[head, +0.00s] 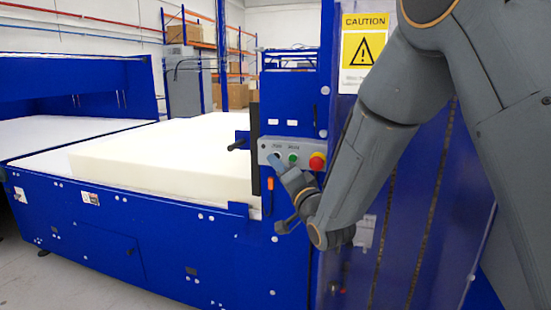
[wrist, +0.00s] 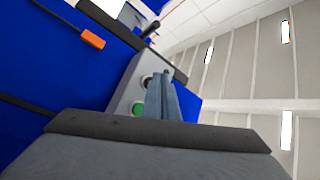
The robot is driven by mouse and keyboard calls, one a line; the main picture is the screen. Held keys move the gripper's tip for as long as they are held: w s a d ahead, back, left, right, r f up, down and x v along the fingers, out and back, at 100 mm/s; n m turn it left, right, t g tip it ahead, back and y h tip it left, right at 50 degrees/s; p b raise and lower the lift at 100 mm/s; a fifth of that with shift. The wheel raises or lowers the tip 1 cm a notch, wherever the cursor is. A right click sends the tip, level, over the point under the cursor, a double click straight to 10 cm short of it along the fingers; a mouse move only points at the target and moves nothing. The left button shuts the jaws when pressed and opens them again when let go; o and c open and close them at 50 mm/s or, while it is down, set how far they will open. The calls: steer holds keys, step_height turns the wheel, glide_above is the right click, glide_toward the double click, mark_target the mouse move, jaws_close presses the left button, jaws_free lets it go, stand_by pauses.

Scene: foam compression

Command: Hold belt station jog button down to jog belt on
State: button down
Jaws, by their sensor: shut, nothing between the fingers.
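The belt station's grey button panel (head: 266,150) is on the blue machine front. It carries a green button (head: 292,157) and a red button on yellow (head: 318,161). My gripper (head: 276,161) is shut and empty, its tips at the panel's left end, left of the green button. In the wrist view the closed fingers (wrist: 161,80) reach up to the panel (wrist: 125,92). A dark-ringed button (wrist: 146,81) shows beside the tips, and the green button (wrist: 139,109) is nearer the camera. I cannot tell whether the tips touch or press a button.
A large cream foam block (head: 165,160) lies on the white belt bed (head: 50,168) left of the panel. A dark upright bar (head: 254,150) stands by the panel. An orange handle (head: 270,198) is below it. A caution sign (head: 363,52) hangs above right.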

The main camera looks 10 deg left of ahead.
steer(key=shift+s, duration=0.4)
steer(key=shift+s+a, duration=0.1)
steer(key=s, duration=0.4)
steer(key=shift+s+a, duration=0.15)
steer(key=shift+s, duration=0.25)
